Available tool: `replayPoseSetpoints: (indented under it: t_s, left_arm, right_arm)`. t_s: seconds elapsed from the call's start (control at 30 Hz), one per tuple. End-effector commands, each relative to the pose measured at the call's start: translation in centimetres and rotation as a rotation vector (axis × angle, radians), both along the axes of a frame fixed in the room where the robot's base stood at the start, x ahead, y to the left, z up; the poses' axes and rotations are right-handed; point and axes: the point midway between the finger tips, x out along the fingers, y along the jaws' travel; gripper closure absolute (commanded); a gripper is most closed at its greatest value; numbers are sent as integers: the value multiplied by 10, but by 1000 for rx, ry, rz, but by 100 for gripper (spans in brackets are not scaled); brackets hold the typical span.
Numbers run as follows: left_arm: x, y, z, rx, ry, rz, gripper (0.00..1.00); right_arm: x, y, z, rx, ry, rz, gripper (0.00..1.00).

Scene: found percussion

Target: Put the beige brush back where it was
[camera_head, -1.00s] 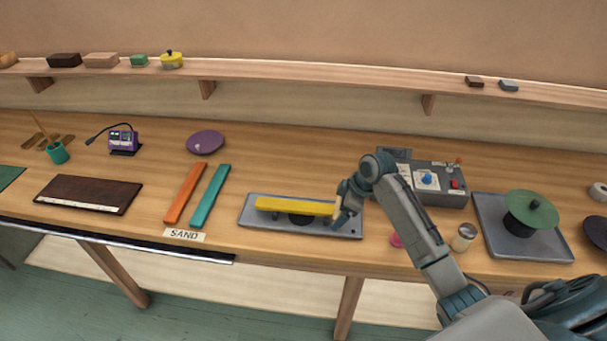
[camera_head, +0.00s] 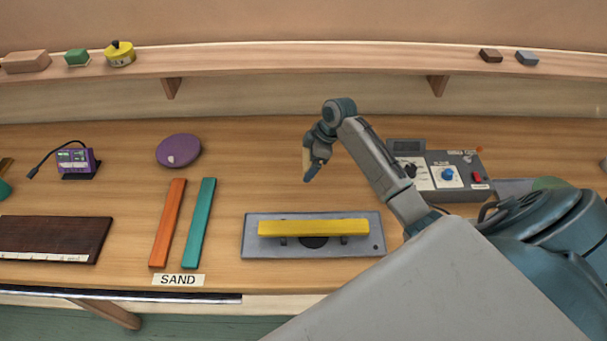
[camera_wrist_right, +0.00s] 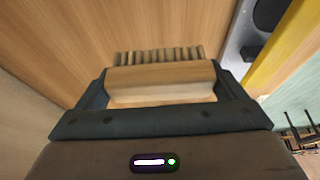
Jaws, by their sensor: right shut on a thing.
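My right gripper (camera_head: 312,165) is shut on the beige brush (camera_wrist_right: 160,82). In the right wrist view the brush lies across between the fingers, its bristles pointing away from the palm. My left gripper is not in view.
An orange strip (camera_head: 168,222) and a teal strip (camera_head: 199,222) lie left of the plate, behind the SAND label (camera_head: 178,280). A purple disc (camera_head: 178,150) lies farther back. A grey control box (camera_head: 445,175) stands right. A shelf (camera_head: 300,62) runs along the wall. Bare table surrounds the gripper.

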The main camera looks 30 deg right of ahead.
Motion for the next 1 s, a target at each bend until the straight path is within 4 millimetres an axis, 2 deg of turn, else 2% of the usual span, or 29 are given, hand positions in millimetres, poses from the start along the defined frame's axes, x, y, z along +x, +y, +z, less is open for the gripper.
replayPoseSetpoints:
  t_s: [0.1, 0.2, 0.27, 0.37, 0.5, 0.63, 0.77, 1.0]
  left_arm:
    - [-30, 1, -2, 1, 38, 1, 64]
    - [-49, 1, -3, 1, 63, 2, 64]
    - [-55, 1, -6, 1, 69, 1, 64]
    - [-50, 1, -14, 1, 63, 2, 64]
    - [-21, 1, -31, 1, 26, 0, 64]
    - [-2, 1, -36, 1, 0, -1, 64]
    - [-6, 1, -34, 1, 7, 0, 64]
    - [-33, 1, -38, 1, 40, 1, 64]
  right_arm:
    - [0, 1, -22, 1, 2, -1, 33]
    - [0, 0, -33, 1, 1, -1, 33]
    - [0, 0, -38, 0, -1, 0, 33]
    - [0, 0, -54, 1, 1, -1, 33]
    - [0, 0, -77, -1, -1, 1, 33]
    - [0, 0, -84, -1, -1, 1, 33]
    - [0, 0, -82, -1, -1, 1, 33]
    - [0, 0, -85, -1, -1, 1, 33]
